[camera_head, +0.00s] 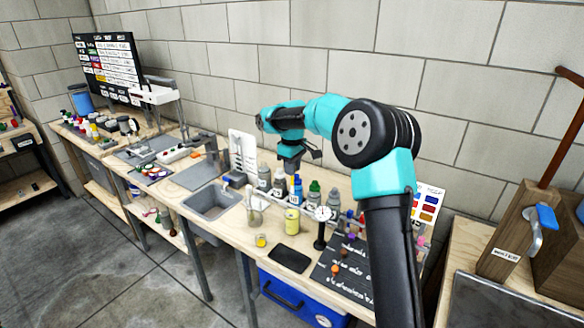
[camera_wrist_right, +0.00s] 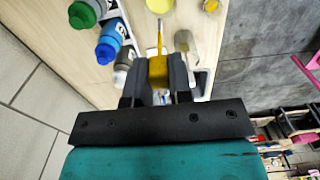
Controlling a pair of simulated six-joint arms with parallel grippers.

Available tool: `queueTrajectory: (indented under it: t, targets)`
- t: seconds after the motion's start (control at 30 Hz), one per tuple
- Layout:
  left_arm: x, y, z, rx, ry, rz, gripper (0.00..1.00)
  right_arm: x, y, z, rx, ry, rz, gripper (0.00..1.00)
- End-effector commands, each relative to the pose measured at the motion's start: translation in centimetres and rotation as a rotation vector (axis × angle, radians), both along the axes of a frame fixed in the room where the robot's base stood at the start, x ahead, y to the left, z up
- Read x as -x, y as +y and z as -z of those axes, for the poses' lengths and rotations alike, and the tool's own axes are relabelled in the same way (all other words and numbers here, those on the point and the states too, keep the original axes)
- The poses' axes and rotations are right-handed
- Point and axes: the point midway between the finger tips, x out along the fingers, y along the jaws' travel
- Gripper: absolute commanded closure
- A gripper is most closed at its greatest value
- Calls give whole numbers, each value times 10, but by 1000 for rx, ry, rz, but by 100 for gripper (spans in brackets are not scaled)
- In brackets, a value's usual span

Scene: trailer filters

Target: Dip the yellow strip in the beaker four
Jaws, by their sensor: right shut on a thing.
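I cannot read a number on either. The strip is too small to make out in the head view. My left gripper is out of view.
A green-capped bottle (camera_head: 314,193) and a blue bottle (camera_head: 296,191) stand near the gripper. A yellow can (camera_head: 292,221), a small yellow cup (camera_head: 260,241) and a dark flat pad (camera_head: 290,260) are nearer the front edge. A grey sink (camera_head: 211,202) lies left. A block wall is behind.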

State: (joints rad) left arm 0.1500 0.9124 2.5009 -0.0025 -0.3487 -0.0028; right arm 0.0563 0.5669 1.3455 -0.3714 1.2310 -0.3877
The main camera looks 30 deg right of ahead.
Motion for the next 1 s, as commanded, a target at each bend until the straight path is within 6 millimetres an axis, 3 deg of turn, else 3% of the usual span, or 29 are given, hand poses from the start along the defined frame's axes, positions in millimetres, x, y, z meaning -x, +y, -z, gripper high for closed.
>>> queueTrajectory:
  t: [1.0]
  targets:
    - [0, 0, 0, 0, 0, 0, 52, 0, 0, 65, 0, 1, 0, 100]
